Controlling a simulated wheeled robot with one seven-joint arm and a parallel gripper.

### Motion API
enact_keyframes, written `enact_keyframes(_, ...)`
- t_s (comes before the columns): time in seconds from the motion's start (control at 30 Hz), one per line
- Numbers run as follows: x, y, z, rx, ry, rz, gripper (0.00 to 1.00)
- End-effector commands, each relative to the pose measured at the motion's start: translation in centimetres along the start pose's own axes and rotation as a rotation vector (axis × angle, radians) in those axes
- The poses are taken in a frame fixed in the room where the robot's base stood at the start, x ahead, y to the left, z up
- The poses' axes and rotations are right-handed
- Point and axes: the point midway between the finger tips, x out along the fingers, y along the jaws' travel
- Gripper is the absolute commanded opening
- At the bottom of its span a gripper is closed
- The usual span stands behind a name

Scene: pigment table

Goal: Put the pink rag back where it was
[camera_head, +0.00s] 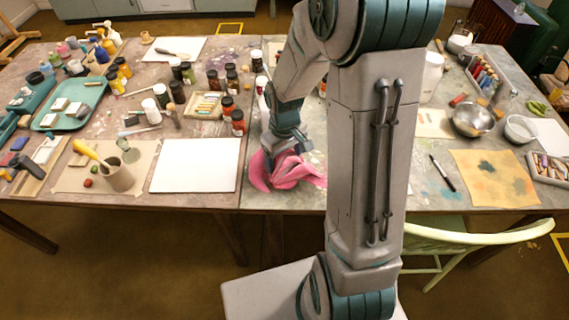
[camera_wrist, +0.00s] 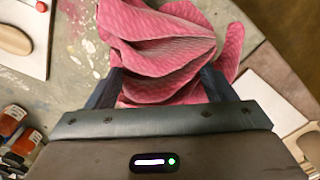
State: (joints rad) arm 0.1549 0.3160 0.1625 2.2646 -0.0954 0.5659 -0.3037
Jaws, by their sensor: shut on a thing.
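The pink rag (camera_head: 262,172) is bunched up at the front edge of the table, right of the white sheet. It also fills the upper middle of the wrist view (camera_wrist: 160,50), its folds gathered between the two fingers. My gripper (camera_head: 292,150) points down over the rag and is shut on it; in the wrist view the fingers (camera_wrist: 160,88) are partly hidden by the cloth. Whether the rag touches the table I cannot tell. My arm hides part of the table to the right.
A blank white sheet (camera_head: 195,165) lies left of the rag. Paint jars (camera_head: 238,122) stand behind it. To the right are a metal bowl (camera_head: 473,120), a stained yellow sheet (camera_head: 494,177) and a black marker (camera_head: 441,172). A pale green chair (camera_head: 480,236) stands in front of the table.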

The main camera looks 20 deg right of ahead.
Motion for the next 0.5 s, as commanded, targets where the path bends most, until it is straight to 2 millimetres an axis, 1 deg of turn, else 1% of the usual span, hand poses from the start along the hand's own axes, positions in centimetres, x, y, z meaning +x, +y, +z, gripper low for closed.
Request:
enact_keyframes(0.2,2.8,-0.1,0.1,-0.001,-0.004,-0.003,0.52)
enact_keyframes(0.3,3.7,0.0,0.1,0.000,-0.003,-0.001,0.52)
enact_keyframes(0.5,4.0,0.0,0.0,0.000,-0.001,0.000,0.52)
